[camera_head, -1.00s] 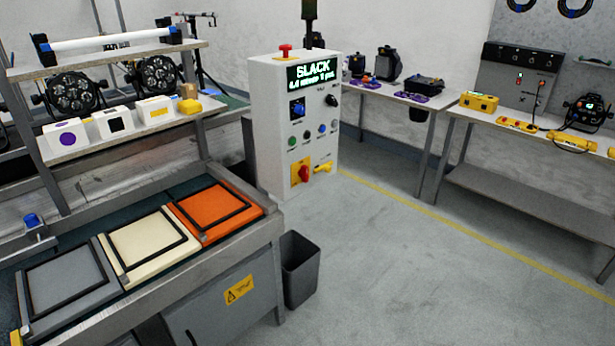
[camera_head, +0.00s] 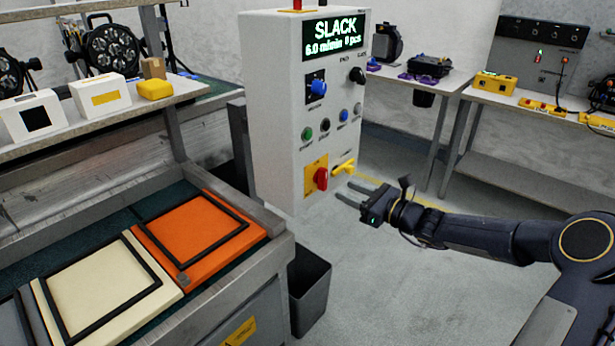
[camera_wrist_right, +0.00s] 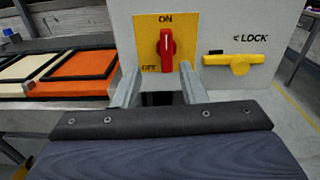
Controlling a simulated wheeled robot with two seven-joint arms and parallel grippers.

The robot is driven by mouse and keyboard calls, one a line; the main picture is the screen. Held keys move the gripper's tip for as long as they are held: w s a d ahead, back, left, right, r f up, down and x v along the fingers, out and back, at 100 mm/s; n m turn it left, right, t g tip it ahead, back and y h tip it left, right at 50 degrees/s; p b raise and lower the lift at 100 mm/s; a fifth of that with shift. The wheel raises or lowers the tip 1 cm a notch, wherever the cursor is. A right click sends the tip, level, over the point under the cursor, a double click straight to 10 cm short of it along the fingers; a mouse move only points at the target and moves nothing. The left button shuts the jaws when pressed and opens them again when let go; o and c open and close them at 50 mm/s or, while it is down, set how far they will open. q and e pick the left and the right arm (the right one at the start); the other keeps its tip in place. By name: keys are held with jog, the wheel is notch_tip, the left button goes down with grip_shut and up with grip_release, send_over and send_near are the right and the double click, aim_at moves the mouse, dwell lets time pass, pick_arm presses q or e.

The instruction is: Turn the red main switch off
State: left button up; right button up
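The red main switch (camera_head: 321,179) sits on a yellow plate low on the white control cabinet (camera_head: 270,100). In the right wrist view the red switch (camera_wrist_right: 167,45) stands upright, its white mark toward ON at the top; OFF is at the plate's lower left. A yellow lock handle (camera_wrist_right: 240,64) lies horizontal to its right, beside the word LOCK. My right gripper (camera_head: 345,190) is open and empty, in front of the cabinet's lower part. In the right wrist view its fingers (camera_wrist_right: 160,78) point at the plate, one either side of the switch's lower end. My left gripper is out of view.
The cabinet display (camera_head: 335,37) reads SLACK, with knobs and buttons below it. A bench with an orange panel (camera_head: 195,240) and a cream panel (camera_head: 100,290) stands at left. Floor at right is clear behind my arm.

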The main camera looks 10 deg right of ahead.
aim_at(326, 179)
jog(key=shift+m, duration=0.4)
jog(key=x, duration=0.8)
jog(key=shift+w+d, duration=0.3)
jog(key=shift+w, duration=0.1)
grip_shut()
